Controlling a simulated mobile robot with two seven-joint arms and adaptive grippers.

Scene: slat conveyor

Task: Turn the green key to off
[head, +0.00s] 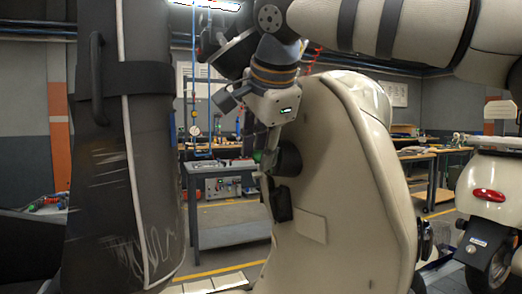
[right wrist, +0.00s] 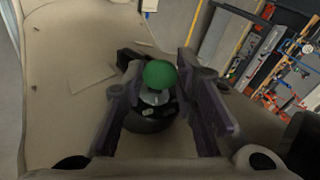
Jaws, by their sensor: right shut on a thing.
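The green key (right wrist: 160,74) has a round green head. It stands out from a dark round lock (right wrist: 150,118) on a beige scooter body (right wrist: 62,90). My right gripper (right wrist: 161,72) has its two dark fingers on either side of the key head and is shut on it. In the head view my right gripper (head: 266,162) reaches down to the left edge of the beige scooter body (head: 345,170), where the key is mostly hidden by the fingers. The key's exact angle is hard to read. My left gripper is not in view.
A workbench (head: 215,185) with equipment is behind. Another beige scooter (head: 490,205) with a red tail light is at the right. Some floor is clear between the dark panel and the beige body.

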